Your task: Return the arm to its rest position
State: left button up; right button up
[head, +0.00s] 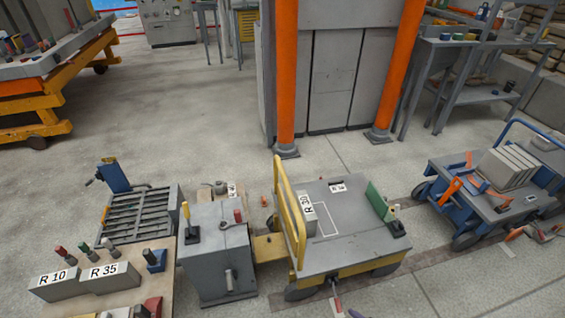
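Neither of my arms nor either gripper shows in the head view, so I cannot see whether they are open, shut or holding anything. A block marked R 30 (307,207) stands on the grey top of a yellow-framed cart (345,255). Blocks marked R 10 (60,283) and R 35 (108,279) sit on a light board at the lower left.
A grey cabinet (215,255) stands left of the cart, near a slatted rack (138,217). A blue cart (490,195) with grey slabs and orange tools is at the right. Orange posts (286,75) rise behind. The floor at the left (150,130) is clear.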

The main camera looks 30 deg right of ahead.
jog(key=w+a+r+n+g+p, duration=0.1)
jog(key=a+r+p, duration=0.3)
jog(key=r, duration=0.7)
jog(key=w+a+r+n+g+p, duration=0.1)
jog(key=a+r+g+p, duration=0.15)
jog(key=a+r, duration=0.65)
jog(key=w+a+r+n+g+p, duration=0.1)
jog(key=a+r+p, duration=0.25)
jog(key=r, duration=1.05)
jog(key=s+d+r+m+g+p, duration=0.1)
jog(key=s+r+g+p, duration=0.1)
jog(key=s+r+g, duration=0.35)
pick_arm(q)
notch_tip(320, 180, up, 51)
jog(key=p, duration=3.6)
jog(key=shift+f, duration=0.15)
pick_arm(e)
notch_tip(320, 180, up, 36)
jog(key=s+t, duration=0.1)
jog(key=s, duration=0.1)
jog(key=shift+s+r+h, duration=0.15)
jog(key=shift+h, duration=0.25)
pick_arm(q)
jog(key=shift+w+a+f, duration=0.1)
